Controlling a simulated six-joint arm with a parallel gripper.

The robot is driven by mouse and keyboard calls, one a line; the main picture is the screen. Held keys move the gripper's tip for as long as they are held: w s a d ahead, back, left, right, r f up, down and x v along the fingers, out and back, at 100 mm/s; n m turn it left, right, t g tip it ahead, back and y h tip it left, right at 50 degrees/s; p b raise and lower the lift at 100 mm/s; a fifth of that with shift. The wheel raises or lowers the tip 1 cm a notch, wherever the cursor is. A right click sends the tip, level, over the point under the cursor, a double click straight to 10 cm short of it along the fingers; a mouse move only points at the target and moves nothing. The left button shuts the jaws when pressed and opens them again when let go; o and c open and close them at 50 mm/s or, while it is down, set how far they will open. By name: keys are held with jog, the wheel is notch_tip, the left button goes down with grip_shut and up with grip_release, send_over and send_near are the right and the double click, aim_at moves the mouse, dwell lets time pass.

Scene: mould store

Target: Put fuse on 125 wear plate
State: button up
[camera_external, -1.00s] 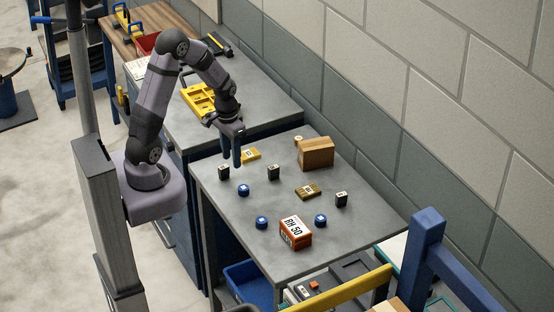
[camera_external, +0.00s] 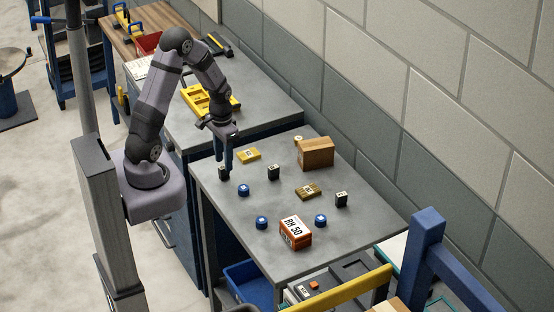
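Several small black blocks with pale labels, which look like the fuses, stand on the grey table: one at the left (camera_external: 223,173), one in the middle (camera_external: 274,172) and one at the right (camera_external: 341,199). Two yellow plates with white labels lie flat, one at the back left (camera_external: 249,155) and one right of the middle (camera_external: 308,191). Their numbers are too small to read, so I cannot tell which is 125. My gripper (camera_external: 224,164) points down over the left black block, its two fingers apart. The fingers partly cover the block; I cannot tell whether they touch it.
Blue round pieces (camera_external: 243,190) (camera_external: 262,223) (camera_external: 320,220) stand among the blocks. An orange box marked RH 50 (camera_external: 296,233) stands at the front and a brown box (camera_external: 316,153) at the back. A small tan piece (camera_external: 298,141) is beside the brown box. The wall borders the table's back.

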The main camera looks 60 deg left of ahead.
aim_at(224, 172)
jog(key=shift+f+p, duration=0.7)
jog(key=shift+f, duration=1.45)
grip_shut()
